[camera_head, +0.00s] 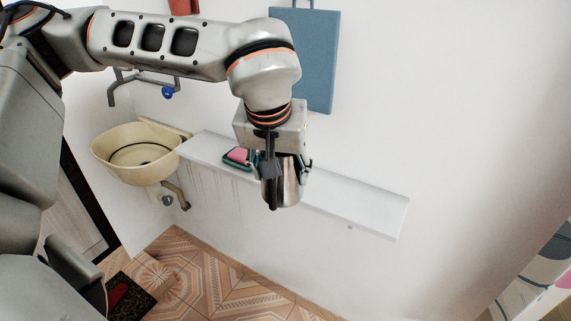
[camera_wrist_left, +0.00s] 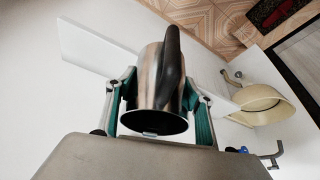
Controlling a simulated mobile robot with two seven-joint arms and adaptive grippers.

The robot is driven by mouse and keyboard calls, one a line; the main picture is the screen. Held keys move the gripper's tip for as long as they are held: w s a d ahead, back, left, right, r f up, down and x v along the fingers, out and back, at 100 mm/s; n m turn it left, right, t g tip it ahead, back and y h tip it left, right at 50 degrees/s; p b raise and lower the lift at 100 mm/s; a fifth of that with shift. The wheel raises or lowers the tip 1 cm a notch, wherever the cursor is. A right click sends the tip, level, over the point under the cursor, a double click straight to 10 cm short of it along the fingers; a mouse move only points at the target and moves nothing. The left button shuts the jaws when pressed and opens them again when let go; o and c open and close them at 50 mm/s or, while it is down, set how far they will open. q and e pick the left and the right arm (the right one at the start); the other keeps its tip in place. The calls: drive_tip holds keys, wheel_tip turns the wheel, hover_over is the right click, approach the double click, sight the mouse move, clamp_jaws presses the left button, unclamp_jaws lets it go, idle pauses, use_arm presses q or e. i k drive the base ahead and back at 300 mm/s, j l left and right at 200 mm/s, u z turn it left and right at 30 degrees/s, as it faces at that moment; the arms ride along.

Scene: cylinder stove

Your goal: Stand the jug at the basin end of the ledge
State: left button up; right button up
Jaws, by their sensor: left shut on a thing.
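The jug (camera_wrist_left: 148,85) is a shiny metal vessel with a black handle. My left gripper (camera_wrist_left: 160,95) is shut around its body, with a teal-padded finger on each side. In the head view the jug (camera_head: 291,186) shows below my left gripper (camera_head: 281,170), in front of the white ledge (camera_head: 360,205); I cannot tell whether it touches the ledge. The ledge runs along the wall, and its left end meets the cream basin (camera_head: 140,175). The basin also shows at the right in the left wrist view (camera_wrist_left: 262,97). My right gripper is not in view.
A pink and green item (camera_head: 237,156) lies on the ledge just left of the jug. A blue board (camera_head: 312,60) hangs on the wall above. A tap (camera_head: 125,85) is over the basin. The ledge's right part is bare.

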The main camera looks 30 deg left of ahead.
sight(207, 148)
drive_tip(key=i+j+u, duration=0.3)
drive_tip(key=i+j, duration=0.15)
drive_tip(key=j, duration=0.35)
drive_tip(key=i+j+u, duration=0.3)
drive_tip(key=i+j, duration=0.25)
drive_tip(key=j, duration=0.1)
